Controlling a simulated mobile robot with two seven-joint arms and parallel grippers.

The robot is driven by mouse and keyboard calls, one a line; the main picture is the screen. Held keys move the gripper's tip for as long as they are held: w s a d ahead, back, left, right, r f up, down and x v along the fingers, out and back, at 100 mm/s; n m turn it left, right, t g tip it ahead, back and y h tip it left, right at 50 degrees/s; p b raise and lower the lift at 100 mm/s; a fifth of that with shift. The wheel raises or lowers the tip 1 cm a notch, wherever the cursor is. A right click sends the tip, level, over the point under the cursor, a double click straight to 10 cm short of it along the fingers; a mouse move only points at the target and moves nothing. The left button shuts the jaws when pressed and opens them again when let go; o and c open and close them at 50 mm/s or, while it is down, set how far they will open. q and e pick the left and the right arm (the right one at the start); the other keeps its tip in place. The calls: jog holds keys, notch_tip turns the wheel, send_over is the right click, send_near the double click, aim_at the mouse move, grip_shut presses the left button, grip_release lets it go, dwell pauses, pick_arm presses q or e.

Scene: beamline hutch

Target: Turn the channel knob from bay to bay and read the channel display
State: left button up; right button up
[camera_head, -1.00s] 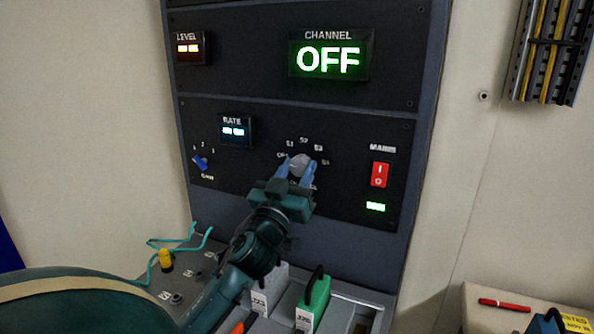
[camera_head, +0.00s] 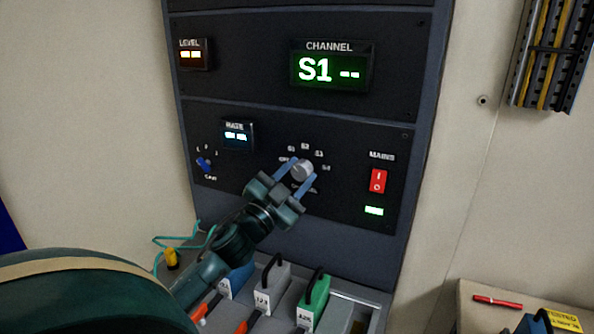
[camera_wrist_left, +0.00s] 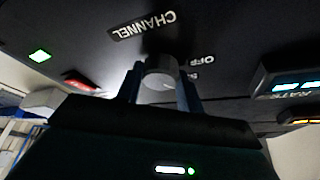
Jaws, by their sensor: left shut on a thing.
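The grey channel knob (camera_head: 302,170) sits on the dark lower panel, ringed by position labels OFF, S1, S2, S3 and S4. My left gripper (camera_head: 296,174) is shut on it, one blue finger on each side. In the left wrist view the knob (camera_wrist_left: 161,73) shows between the two fingers (camera_wrist_left: 162,88), with the CHANNEL label beside it. The channel display (camera_head: 331,68) on the upper panel reads "S1 --" in green-white. My right gripper is not identifiable in these views.
A red MAINS switch (camera_head: 377,181) with a lit green lamp is right of the knob. A RATE display (camera_head: 237,135) and a small blue knob (camera_head: 204,165) are to the left. Below stand handled modules, one of them green (camera_head: 315,298). A red pen (camera_head: 497,302) lies at right.

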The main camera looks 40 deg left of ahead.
pick_arm(q)
jog(key=shift+r, duration=0.1)
pick_arm(e)
jog(key=shift+s+d+f, duration=0.1)
jog(key=shift+f, duration=0.05)
pick_arm(q)
jog(key=o, duration=1)
jog(key=shift+s+f, duration=0.25)
jog(key=shift+f, duration=0.05)
jog(key=a+b+v, duration=0.1)
jog(key=b+v, duration=0.2)
jog(key=v, duration=0.9)
jog(key=shift+s+d, duration=0.3)
jog(key=shift+d, duration=0.2)
pick_arm(e)
jog(key=shift+w+a+f, duration=0.2)
jog(key=shift+a, duration=0.5)
